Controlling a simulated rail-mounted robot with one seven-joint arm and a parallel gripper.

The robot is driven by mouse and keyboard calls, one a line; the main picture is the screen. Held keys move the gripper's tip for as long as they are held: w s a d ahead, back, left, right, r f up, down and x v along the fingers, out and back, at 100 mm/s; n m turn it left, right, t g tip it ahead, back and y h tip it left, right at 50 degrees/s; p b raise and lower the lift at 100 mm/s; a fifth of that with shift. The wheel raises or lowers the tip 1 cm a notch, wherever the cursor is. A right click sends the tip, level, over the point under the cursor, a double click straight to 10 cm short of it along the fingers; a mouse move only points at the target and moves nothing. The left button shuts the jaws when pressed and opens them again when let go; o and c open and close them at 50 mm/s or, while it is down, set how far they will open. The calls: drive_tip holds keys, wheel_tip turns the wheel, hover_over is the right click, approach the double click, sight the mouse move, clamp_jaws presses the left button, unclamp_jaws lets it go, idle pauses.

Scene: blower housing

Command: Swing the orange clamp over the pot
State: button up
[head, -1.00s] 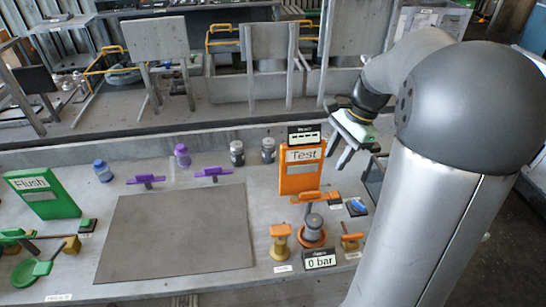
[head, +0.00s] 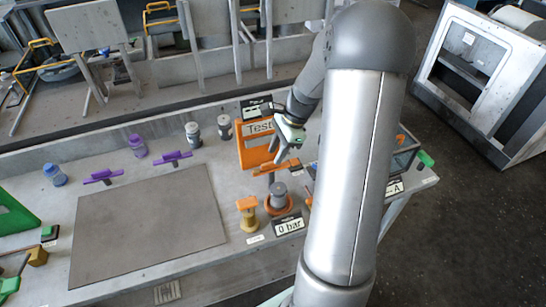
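The orange clamp (head: 264,169) is a bar on a short post at the foot of the orange Test panel (head: 254,151). It is partly hidden by my gripper's fingers. The grey pot (head: 278,190) stands upright in an orange ring (head: 279,206), just in front of the clamp. The clamp's bar seems to lie behind the pot, not over it. My gripper (head: 283,158) is in front of the Test panel, above the clamp and pot. Its fingers look apart with nothing between them. I cannot tell whether they touch the clamp.
A "0 bar" display (head: 289,224) and an orange-topped valve (head: 247,213) stand near the pot. My arm hides the bench right of it. A grey mat (head: 148,225) lies clear to the left, with purple clamps (head: 172,159) and bottles (head: 193,134) behind it.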

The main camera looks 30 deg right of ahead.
sight(272, 162)
drive_tip(key=shift+x, duration=1.75)
clamp_jaws()
